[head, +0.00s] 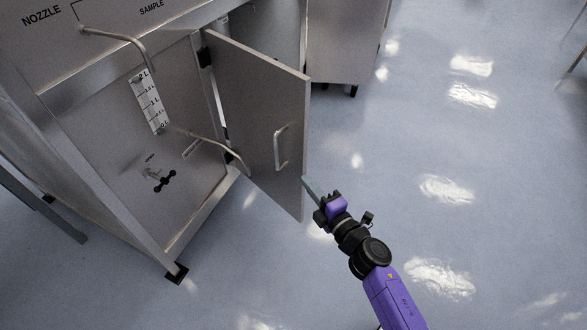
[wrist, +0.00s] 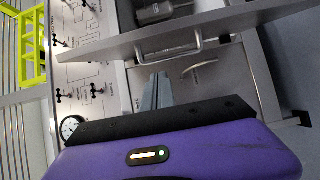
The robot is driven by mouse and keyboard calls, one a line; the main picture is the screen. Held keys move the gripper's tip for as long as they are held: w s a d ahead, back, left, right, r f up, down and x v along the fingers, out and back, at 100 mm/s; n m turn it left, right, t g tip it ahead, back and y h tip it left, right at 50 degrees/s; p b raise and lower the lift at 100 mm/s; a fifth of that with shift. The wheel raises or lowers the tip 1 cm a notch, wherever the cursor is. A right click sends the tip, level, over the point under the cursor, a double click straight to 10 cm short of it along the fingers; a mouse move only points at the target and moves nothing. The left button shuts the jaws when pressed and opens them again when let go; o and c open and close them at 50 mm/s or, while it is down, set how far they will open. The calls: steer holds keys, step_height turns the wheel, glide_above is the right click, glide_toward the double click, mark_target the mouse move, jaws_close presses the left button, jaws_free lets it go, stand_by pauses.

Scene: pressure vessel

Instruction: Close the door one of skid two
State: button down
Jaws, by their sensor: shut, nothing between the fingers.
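A grey metal door (head: 257,110) with a bar handle (head: 281,147) stands open on the steel skid cabinet (head: 110,215), hinged at the right of its opening. My gripper (head: 308,184) is shut and empty, with its fingertips close to the door's free edge, below and right of the handle. I cannot tell whether they touch the door. In the wrist view the closed fingers (wrist: 156,92) point toward the door (wrist: 215,28), which crosses the upper part of the picture with its handle (wrist: 170,50).
Inside the cabinet are a level scale (head: 150,104), bent pipes (head: 205,137) and a small black valve (head: 162,181). A second cabinet section (head: 345,40) stands behind the door. Open blue floor (head: 450,140) lies to the right. The wrist view shows a yellow frame (wrist: 32,48) and a gauge (wrist: 70,128).

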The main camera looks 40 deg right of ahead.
mark_target(300, 154)
steer(key=shift+w+d+r, duration=0.1)
steer(key=shift+w+d, duration=0.95)
steer(key=shift+w, duration=0.6)
steer(key=shift+w+d+f, duration=0.1)
steer(key=shift+w+d, duration=0.95)
steer(key=shift+w, duration=0.55)
steer(key=shift+w+d+r, duration=0.1)
steer(key=shift+w+d, duration=0.95)
steer(key=shift+w, duration=0.6)
